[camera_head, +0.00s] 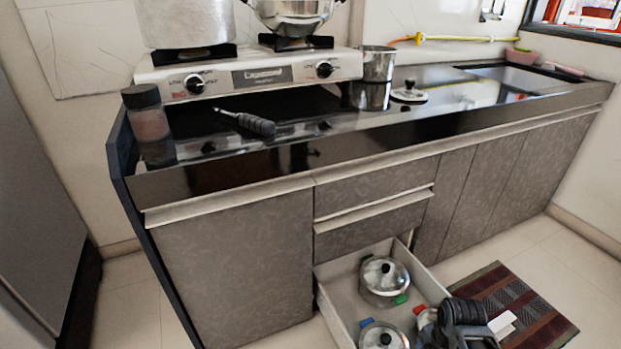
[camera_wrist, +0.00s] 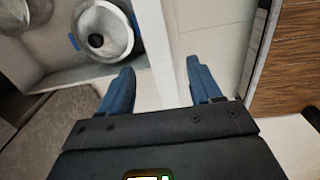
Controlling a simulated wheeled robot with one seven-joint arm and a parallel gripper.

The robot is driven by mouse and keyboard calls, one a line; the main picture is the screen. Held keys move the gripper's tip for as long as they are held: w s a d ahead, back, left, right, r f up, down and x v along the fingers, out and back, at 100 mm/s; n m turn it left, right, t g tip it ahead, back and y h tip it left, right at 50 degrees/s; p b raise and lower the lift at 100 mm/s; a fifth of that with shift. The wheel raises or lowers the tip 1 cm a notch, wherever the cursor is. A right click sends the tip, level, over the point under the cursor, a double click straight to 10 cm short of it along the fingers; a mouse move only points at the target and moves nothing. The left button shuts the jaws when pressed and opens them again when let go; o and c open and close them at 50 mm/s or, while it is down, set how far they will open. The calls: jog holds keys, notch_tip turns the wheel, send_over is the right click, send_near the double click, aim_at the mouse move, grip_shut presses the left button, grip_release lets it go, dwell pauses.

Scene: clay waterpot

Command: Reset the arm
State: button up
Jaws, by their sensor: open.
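My gripper (camera_wrist: 160,78) shows in the wrist view with its two blue fingers spread apart and nothing held between them. The pale wall of an open drawer (camera_wrist: 150,45) runs below and between the fingers, and I cannot tell the gap in height. In the head view, the dark end of my arm is at the bottom right, over the right part of the open drawer (camera_head: 330,300). It hides part of that drawer, and the fingertips cannot be made out there.
The drawer holds a lidded steel pot (camera_head: 385,282) and other lidded vessels. A striped mat (camera_head: 540,310) lies on the floor to its right. Above is a black counter with a gas stove (camera_head: 255,76), a dark-lidded jar (camera_head: 146,115) and a steel cup (camera_head: 378,64).

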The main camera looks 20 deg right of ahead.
jog(key=s+a+r+m+t+h, duration=0.1)
jog(key=s+a+r+m+t, duration=0.2)
jog(key=s+a, duration=0.35)
jog(key=s+a+r+m+t, duration=0.1)
jog(key=s+a+m+t, duration=0.2)
jog(key=s+a+m, duration=0.35)
jog(key=s+a+r+m+t, duration=0.2)
jog(key=s+r+m+t, duration=0.1)
jog(key=r, duration=0.7)
jog(key=s+a+r+m+t+y, duration=0.1)
jog(key=s+r+m+t, duration=0.25)
jog(key=r, duration=0.55)
jog(key=s+a+r+m+t, duration=0.2)
jog(key=s+r, duration=0.2)
jog(key=r, duration=0.6)
notch_tip(320, 180, down, 10)
jog(key=b, duration=1)
notch_tip(320, 180, up, 27)
jog(key=p, duration=2.6)
jog(key=shift+p, duration=0.4)
